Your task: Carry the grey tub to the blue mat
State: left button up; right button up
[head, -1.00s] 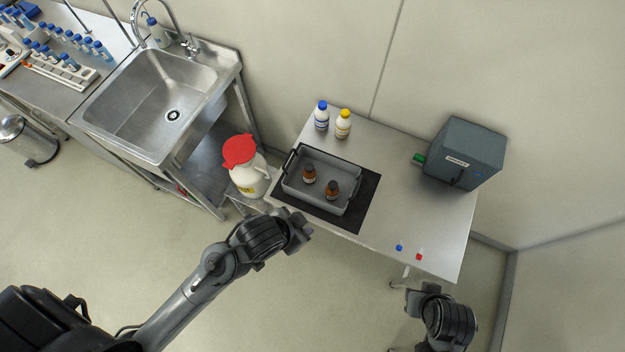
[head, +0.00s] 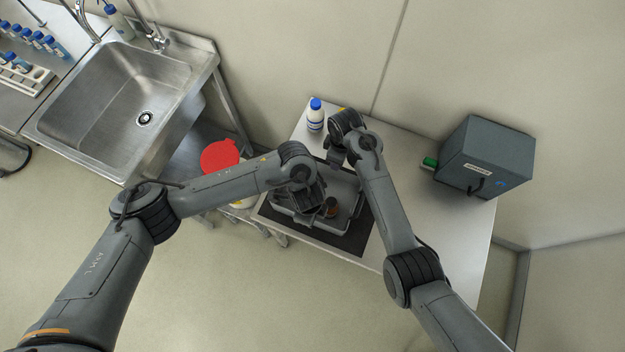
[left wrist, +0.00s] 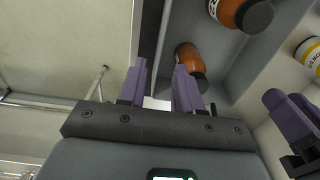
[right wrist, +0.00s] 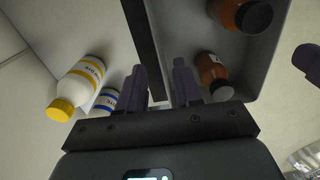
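My left gripper (left wrist: 160,75) is at the tub's near-left end. My right gripper (right wrist: 163,72) is at the far end. The arms hide much of the tub in the head view. No blue mat is in view.
A blue-capped bottle (head: 316,116) stands behind the tub; a yellow-capped bottle (right wrist: 75,90) is close to my right gripper. A red-lidded jug (head: 221,157) is at the left, a grey box (head: 487,158) at the right. A sink (head: 120,105) is further left.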

aim_at(333, 177)
jog(key=shift+w+a, duration=0.25)
jog(key=shift+w, duration=0.2)
pick_arm(q)
jog(key=shift+w+a+y, duration=0.3)
jog(key=shift+w+a, duration=0.15)
jog(key=shift+a, duration=0.3)
pick_arm(e)
jog(key=shift+s, duration=0.15)
pick_arm(q)
jog(key=shift+f, duration=0.2)
pick_arm(e)
jog(key=shift+f, duration=0.2)
